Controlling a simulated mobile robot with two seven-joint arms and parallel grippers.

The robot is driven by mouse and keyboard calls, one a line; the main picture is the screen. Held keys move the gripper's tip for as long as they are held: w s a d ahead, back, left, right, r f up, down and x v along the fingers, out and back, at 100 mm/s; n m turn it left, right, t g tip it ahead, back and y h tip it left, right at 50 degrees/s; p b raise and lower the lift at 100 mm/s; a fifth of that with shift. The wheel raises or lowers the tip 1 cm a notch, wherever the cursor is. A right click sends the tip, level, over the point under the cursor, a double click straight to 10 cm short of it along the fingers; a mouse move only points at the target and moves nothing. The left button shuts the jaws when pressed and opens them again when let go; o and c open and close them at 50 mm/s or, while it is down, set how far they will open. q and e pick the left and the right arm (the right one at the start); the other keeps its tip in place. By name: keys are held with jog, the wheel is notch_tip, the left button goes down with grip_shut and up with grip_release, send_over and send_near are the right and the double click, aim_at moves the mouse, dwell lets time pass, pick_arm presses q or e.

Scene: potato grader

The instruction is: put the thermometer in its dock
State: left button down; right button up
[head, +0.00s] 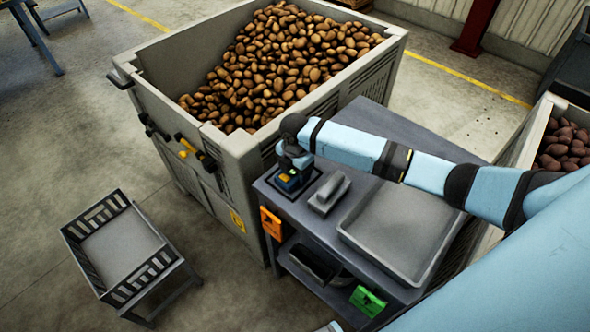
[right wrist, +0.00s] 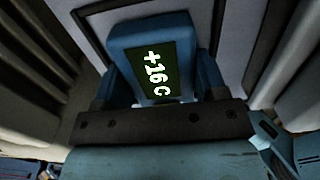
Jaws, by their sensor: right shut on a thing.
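The thermometer (right wrist: 140,45) is a blue block with a dark display reading "+16 C" in the right wrist view. My right gripper (right wrist: 158,82) is shut on it, with a finger on each side. In the head view the right gripper (head: 292,170) points down at the near left corner of the grey workbench, with the blue thermometer (head: 287,184) at its tips. A dark square outline (head: 313,177) on the bench surrounds that spot. It may be the dock; I cannot tell whether the thermometer touches it or hovers above. My left gripper is not in view.
A grey scanner-like block (head: 329,193) and a shallow grey tray (head: 403,229) stand on the workbench (head: 375,117). A large potato crate (head: 228,142) stands close behind and left. A slatted cart (head: 118,247) stands at left.

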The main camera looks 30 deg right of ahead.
jog(key=shift+f, duration=0.1)
jog(key=o, duration=0.8)
jog(key=shift+c, duration=0.2)
notch_tip(320, 180, up, 12)
dwell(0.4)
